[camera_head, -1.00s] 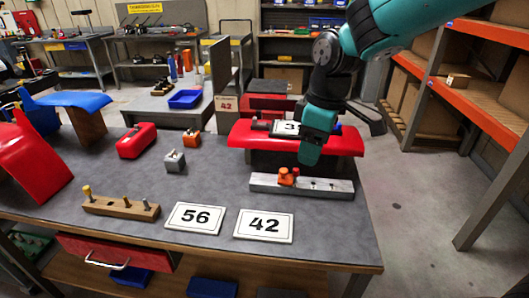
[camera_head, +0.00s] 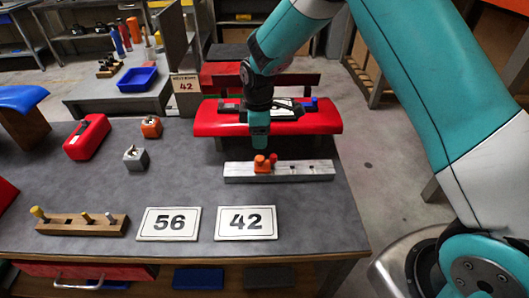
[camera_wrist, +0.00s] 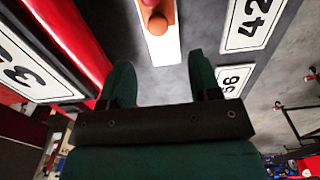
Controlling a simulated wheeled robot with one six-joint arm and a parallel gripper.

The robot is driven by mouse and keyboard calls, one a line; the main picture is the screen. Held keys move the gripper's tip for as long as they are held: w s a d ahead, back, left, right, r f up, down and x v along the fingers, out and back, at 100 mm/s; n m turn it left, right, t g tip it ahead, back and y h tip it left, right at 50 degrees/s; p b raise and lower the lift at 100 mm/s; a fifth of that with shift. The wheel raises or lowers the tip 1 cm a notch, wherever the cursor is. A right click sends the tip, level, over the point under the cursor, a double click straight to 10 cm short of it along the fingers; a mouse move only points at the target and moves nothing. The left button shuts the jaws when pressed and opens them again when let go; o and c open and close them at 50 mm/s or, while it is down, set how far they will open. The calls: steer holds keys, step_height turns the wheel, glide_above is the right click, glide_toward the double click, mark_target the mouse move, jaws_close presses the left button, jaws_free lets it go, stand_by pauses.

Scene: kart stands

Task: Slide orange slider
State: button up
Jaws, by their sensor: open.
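The orange slider (camera_head: 262,165) sits on a pale metal rail (camera_head: 305,171), left of the rail's middle, with holes in the rail to its right. My gripper (camera_head: 259,142) hangs just behind and above the slider in the head view, pointing down; its fingers overlap edge-on there. In the wrist view my gripper (camera_wrist: 161,76) has its two dark green fingers wide apart with nothing between them. The orange slider (camera_wrist: 155,14) with its round knob lies ahead of the fingertips at the top edge, on the pale rail (camera_wrist: 163,50). The fingers do not touch it.
A red kart part (camera_head: 325,119) with a number plate stands close behind the rail. A wooden block with pegs (camera_head: 80,225) and a grey clamp block (camera_head: 135,158) are left. The tabletop between is clear.

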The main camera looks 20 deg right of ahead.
mark_target(260, 158)
step_height(260, 158, down, 9)
steer(key=shift+r+p, duration=0.2)
steer(key=shift+p, duration=0.45)
steer(key=shift+d, duration=0.1)
jaws_close()
